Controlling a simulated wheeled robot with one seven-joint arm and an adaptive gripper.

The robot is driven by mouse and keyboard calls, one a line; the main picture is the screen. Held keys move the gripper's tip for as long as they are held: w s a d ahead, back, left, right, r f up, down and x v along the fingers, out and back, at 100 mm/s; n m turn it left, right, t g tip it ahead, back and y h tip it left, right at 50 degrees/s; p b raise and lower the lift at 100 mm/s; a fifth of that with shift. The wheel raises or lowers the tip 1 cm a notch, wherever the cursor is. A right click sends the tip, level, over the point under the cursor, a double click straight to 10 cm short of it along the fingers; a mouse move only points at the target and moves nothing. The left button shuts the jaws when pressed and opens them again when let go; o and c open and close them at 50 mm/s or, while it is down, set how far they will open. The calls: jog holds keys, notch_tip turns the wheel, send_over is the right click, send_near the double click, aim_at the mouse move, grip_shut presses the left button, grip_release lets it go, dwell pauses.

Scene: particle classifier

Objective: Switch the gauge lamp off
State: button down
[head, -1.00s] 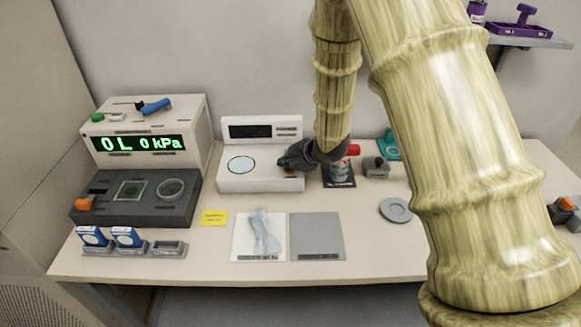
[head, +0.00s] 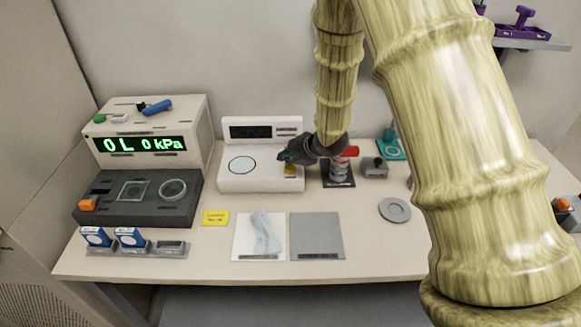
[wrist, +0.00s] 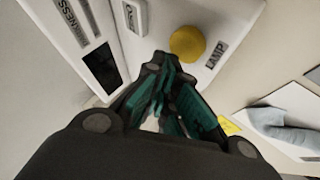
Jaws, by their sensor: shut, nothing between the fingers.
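The white gauge (head: 230,183) stands at the back of the bench, with a dark display panel (head: 250,131) and a pale round window (head: 241,165) on its top. Its yellow round knob (head: 290,169) is on the right side; in the wrist view the yellow knob (wrist: 187,43) sits beside the label LAMP (wrist: 215,54). I cannot tell whether the lamp is lit. My gripper (head: 284,156) is shut and empty, just above and behind the knob in the head view. In the wrist view my gripper's fingertips (wrist: 163,62) are close to the knob, apparently not touching it.
A dark unit (head: 150,211) and a kPa readout box (head: 107,130) are at left. A cloth (head: 265,233) and grey mat (head: 316,237) lie in front.

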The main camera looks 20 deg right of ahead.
aim_at(288, 168)
jog(key=shift+r+p, duration=1.95)
jog(key=shift+r, duration=0.55)
